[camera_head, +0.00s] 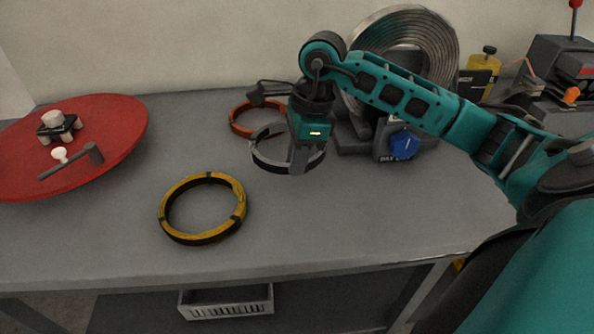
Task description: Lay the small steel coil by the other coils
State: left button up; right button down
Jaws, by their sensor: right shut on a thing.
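The small steel coil (268,160) is a grey ring in the middle of the table, partly hidden by my right gripper. My right gripper (301,168) points down and is shut on the right side of this ring. I cannot tell whether the ring touches the table. An orange copper-coloured coil (240,127) lies just behind the steel one and is partly covered by it and my arm. A yellow and black coil (164,211) lies nearer the front, left of the steel coil and apart from it. My left gripper is not in view.
A large metal strip coil (437,40) and a device with a blue knob (404,145) stand behind my right arm. The grey table (330,230) is clear at the front centre.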

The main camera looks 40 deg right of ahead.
jog(key=shift+d+x, duration=0.15)
jog(key=shift+x, duration=0.65)
jog(key=shift+d+x, duration=0.15)
jog(key=shift+x, duration=0.65)
jog(key=shift+s+f, duration=0.1)
jog(key=shift+f, duration=0.1)
jog(key=c, duration=1.1)
grip_release()
jog(key=shift+r, duration=0.1)
jog(key=v, duration=1.2)
jog(key=shift+a+p, duration=0.1)
jog(key=shift+p, duration=0.2)
